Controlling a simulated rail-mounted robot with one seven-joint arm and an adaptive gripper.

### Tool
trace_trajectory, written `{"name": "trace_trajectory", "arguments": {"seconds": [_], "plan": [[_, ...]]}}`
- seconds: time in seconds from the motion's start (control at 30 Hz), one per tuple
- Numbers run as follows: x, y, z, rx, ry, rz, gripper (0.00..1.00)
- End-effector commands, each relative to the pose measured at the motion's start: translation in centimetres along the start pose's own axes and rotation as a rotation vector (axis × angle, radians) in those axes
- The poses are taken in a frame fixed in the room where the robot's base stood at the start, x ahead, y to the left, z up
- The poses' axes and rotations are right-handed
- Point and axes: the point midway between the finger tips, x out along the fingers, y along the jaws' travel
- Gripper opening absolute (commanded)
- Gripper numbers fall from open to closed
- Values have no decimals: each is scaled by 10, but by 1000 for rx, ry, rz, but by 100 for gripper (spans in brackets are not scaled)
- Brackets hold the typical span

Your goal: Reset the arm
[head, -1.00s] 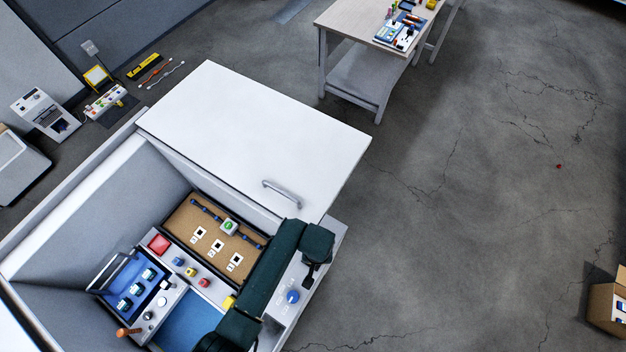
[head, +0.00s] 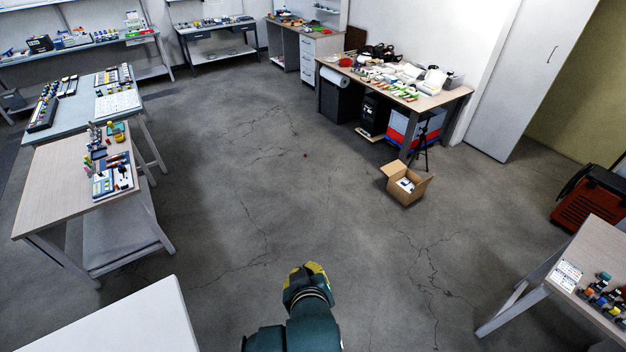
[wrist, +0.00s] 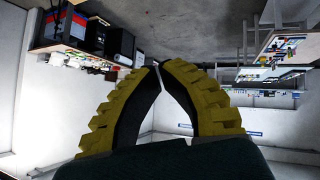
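My gripper (head: 312,270) shows at the bottom centre of the head view, at the end of my dark green arm, over bare floor. In the wrist view the two yellow ridged fingers of my gripper (wrist: 156,66) curve inward and their tips meet or nearly meet. Nothing is held between them. The wrist view is upside down, with floor at the top.
A white surface (head: 110,325) is at the lower left. Wooden tables stand at the left (head: 60,190) and right (head: 600,245). An open cardboard box (head: 403,190) sits on the floor before the cluttered back workbench (head: 440,98).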

Motion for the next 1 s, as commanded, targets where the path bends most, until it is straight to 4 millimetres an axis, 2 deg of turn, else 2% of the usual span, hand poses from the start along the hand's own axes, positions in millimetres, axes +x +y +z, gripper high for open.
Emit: {"name": "trace_trajectory", "arguments": {"seconds": [0.03,0.1,0.17,0.23,0.27,0.3,0.4,0.5,0.6,1.0], "plan": [[-24,31,-25,40,89,64,0],[-60,67,-55,91,211,144,0],[-96,94,-78,131,319,210,0],[-143,121,-103,173,455,282,0],[-164,130,-112,190,513,310,0],[-194,140,-124,210,595,343,0],[-260,148,-146,253,786,390,0],[-306,145,-156,292,928,399,0],[-323,145,-162,340,1005,385,0],[-324,146,-163,354,1013,377,0]]}}
